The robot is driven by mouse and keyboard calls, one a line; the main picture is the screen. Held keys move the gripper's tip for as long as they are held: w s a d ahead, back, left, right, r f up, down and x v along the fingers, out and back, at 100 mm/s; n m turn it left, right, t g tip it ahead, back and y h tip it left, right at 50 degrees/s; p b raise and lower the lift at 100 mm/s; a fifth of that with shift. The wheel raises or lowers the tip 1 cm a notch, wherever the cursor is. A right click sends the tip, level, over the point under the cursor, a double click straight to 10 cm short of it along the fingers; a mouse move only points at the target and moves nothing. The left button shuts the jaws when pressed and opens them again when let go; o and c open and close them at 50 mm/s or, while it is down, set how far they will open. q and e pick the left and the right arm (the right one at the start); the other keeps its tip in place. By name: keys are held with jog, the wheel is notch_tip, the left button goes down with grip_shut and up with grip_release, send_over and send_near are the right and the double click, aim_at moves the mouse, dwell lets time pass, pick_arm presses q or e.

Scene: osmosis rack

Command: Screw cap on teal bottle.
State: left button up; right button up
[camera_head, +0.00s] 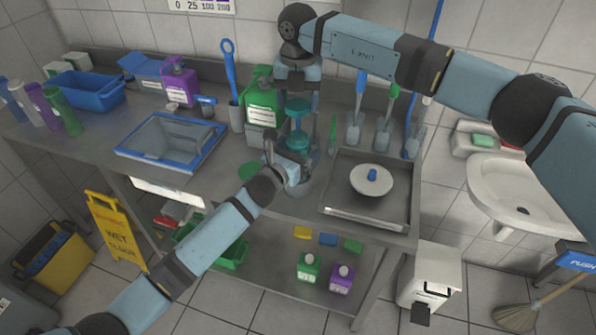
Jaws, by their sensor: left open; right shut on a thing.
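My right gripper (299,98) comes down from above over the counter and is shut on a teal piece (298,107), which looks like the cap. Just below it is a second teal part (296,140), which looks like the teal bottle. Whether the two touch is too small to tell. My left gripper (287,158) is open at the counter's front, just below and beside the lower teal part, and hides some of it. I cannot tell whether its fingers surround the bottle.
A green jug (262,105) stands close on the left. A blue-rimmed tray (128,154) lies on the left.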

pick_arm(q)
jog(key=c, duration=1.4)
jog(key=shift+o, duration=0.2)
pick_arm(e)
jog(key=shift+f, duration=2.5)
jog(key=shift+f, duration=0.9)
jog(key=shift+f, duration=0.55)
